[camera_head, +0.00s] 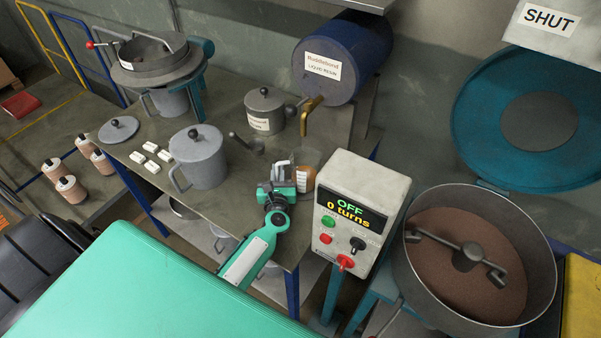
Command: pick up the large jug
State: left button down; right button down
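The large grey jug (200,160) stands upright on the grey bench, with its lid on and its handle toward the lower left. My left gripper (289,178) is to the right of this jug and apart from it. Its fingers look spread, with nothing clearly between them. My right gripper is not in view.
A smaller labelled pot (265,112) and a blue resin drum (343,58) stand behind. White blocks (151,159) and a loose lid (118,130) lie left of the jug. A control box (358,205) reading OFF and a mixing pan (470,260) are at right.

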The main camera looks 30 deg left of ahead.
pick_arm(q)
jog(key=shift+r, duration=0.1)
dwell(0.3)
jog(key=shift+s+r+b, duration=0.15)
jog(key=shift+r+b, duration=0.05)
jog(key=shift+b, duration=0.1)
notch_tip(320, 180, up, 7)
jog(key=p, duration=0.2)
jog(key=s+a+b, duration=0.1)
jog(key=s+b, duration=0.4)
jog(key=s, duration=1.4)
jog(key=shift+s+a+f+b, duration=0.25)
jog(key=shift+s+a+b, duration=0.05)
jog(key=shift+b, duration=0.05)
dwell(0.6)
